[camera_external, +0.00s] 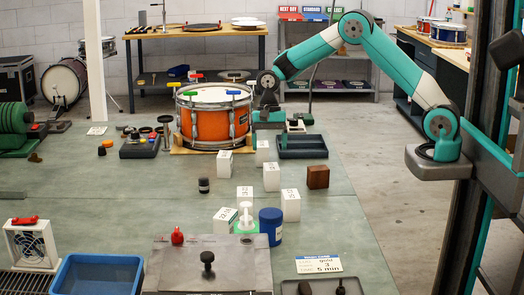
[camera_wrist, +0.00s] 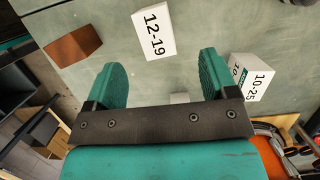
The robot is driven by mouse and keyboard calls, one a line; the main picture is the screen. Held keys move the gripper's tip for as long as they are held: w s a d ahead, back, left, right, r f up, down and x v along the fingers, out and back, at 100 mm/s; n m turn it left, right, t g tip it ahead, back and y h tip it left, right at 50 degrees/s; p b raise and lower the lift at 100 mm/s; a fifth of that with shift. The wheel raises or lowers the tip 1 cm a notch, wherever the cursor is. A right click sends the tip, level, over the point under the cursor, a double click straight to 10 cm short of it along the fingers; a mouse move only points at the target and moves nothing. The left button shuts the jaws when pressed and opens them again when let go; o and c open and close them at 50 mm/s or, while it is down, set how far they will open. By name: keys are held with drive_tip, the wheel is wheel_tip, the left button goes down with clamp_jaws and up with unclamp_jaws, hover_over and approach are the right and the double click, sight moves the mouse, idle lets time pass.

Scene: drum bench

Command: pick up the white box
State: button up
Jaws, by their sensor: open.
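Several white boxes stand on the green-grey bench in the external view, including one by the drum (camera_external: 224,163), one just below my gripper (camera_external: 262,153), one in the middle (camera_external: 271,177) and one further forward (camera_external: 290,205). Which one the task means cannot be told. My gripper (camera_external: 268,120) is beside the drum, above the bench. In the wrist view, my gripper (camera_wrist: 160,80) has its teal fingers wide apart with nothing held. A white box marked 12-19 (camera_wrist: 153,30) lies beyond the fingertips. Another marked 10-25 (camera_wrist: 250,80) is right of the right finger. A small pale patch (camera_wrist: 180,98) shows between the fingers.
An orange snare drum (camera_external: 213,118) stands left of my gripper. A dark tray (camera_external: 302,147) lies to its right. A brown block (camera_external: 317,176) sits near the boxes; it also shows in the wrist view (camera_wrist: 73,46). A blue jar (camera_external: 271,226) stands in front.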

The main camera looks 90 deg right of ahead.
sight(272, 166)
drive_tip(key=x, duration=0.4)
drive_tip(key=shift+a+f, duration=0.1)
drive_tip(key=shift+f, duration=0.15)
drive_tip(key=shift+s+p+x, duration=0.2)
drive_tip(key=shift+p+x, duration=0.15)
drive_tip(key=shift+x, duration=0.95)
drive_tip(key=shift+s+p+x, duration=0.15)
drive_tip(key=shift+p+x, duration=0.15)
drive_tip(key=shift+x, duration=0.95)
drive_tip(key=shift+c, duration=0.2)
drive_tip(key=c, duration=1.1)
